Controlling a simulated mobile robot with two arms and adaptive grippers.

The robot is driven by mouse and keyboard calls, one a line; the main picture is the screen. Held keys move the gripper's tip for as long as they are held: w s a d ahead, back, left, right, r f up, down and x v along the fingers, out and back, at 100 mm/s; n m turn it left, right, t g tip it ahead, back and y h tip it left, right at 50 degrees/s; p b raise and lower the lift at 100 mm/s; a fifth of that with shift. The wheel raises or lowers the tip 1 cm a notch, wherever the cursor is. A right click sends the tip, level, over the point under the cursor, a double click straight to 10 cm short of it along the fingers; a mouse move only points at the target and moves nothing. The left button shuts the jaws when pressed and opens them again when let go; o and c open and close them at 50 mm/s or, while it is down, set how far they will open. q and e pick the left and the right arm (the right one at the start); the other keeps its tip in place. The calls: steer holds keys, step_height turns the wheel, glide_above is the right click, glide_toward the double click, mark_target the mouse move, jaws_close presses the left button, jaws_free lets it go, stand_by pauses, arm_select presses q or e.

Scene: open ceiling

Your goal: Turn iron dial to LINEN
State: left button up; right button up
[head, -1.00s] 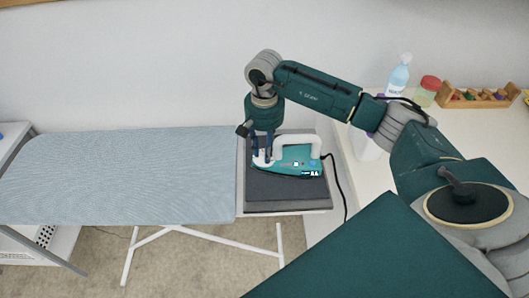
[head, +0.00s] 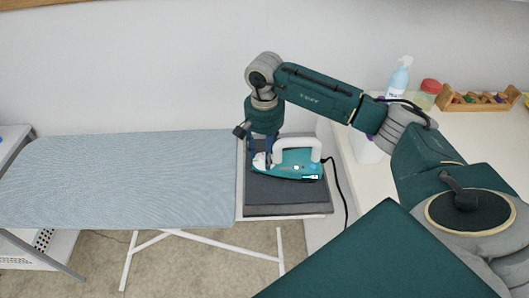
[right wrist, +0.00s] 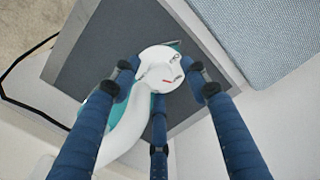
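The teal and white iron (head: 298,167) lies on the dark grey rest pad (head: 290,196) at the right end of the ironing board. Its white round dial (right wrist: 160,66), with a small red mark, shows in the right wrist view. My right gripper (head: 262,158) is over the iron's left end, pointing down. In the right wrist view its blue fingers (right wrist: 160,75) stand apart around the dial, with a visible gap on the right side. Whether any finger touches the dial is unclear. The dial's lettering cannot be read. My left gripper is not in view.
The blue ironing board (head: 120,178) extends left. A black cord (head: 341,185) runs from the iron's right side. The white counter (head: 470,135) at right holds a spray bottle (head: 399,78), a red-lidded jar (head: 430,90) and a wooden rack (head: 478,102).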

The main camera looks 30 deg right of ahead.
mark_target(264, 156)
steer(key=shift+r, duration=0.1)
step_height(264, 156, up, 12)
stand_by(0.5)
